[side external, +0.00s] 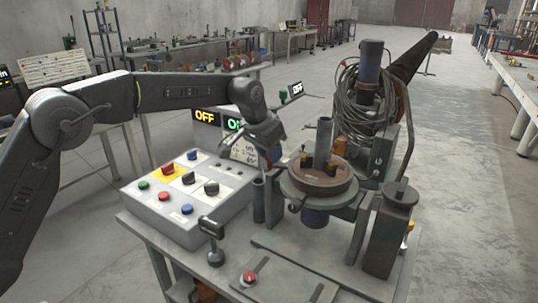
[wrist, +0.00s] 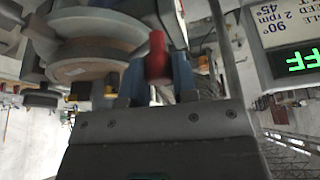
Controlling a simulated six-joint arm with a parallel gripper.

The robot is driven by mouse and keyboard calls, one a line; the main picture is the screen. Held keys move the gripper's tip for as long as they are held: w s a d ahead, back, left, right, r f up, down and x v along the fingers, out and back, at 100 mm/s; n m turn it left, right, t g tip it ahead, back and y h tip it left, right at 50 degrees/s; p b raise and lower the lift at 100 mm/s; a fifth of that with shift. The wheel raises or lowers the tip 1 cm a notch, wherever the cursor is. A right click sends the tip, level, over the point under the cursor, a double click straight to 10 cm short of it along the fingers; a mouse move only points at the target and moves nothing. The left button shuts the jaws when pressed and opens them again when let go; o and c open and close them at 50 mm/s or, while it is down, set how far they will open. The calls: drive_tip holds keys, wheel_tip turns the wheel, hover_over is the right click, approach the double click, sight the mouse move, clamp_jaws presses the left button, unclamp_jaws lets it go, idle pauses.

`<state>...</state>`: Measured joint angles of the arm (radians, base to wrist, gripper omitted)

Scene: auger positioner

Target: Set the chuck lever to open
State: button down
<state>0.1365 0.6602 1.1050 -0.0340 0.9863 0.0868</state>
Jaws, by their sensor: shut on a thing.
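My gripper (side external: 268,152) is beside the round chuck (side external: 318,180), on its left in the side view. In the wrist view, my gripper's blue fingertips (wrist: 158,75) are shut on a red handle (wrist: 157,58), which looks like the chuck lever's grip. The handle stands between the two fingers and touches them. The lever's shaft and its root are hidden. The brown and grey chuck disc (wrist: 100,55) lies just left of the handle in the wrist view. I cannot tell the lever's setting from these frames.
A grey control box (side external: 190,200) with coloured buttons and knobs stands left of the chuck. A display with green lettering (wrist: 305,60) is right of my gripper in the wrist view. Coiled cable (side external: 362,95) hangs behind the chuck. A grey post (side external: 395,215) stands to its right.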

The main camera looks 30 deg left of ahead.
drive_tip(key=w+m, duration=0.1)
drive_tip(key=w+a+m+h, duration=0.1)
drive_tip(key=w+m, duration=0.1)
drive_tip(key=shift+w, duration=0.2)
drive_tip(key=shift+w+m+g+h, duration=0.4)
drive_tip(key=shift+w+m, duration=0.7)
drive_tip(key=c, duration=0.9)
unclamp_jaws()
drive_tip(key=v, duration=1.2)
drive_tip(key=shift+c, duration=0.4)
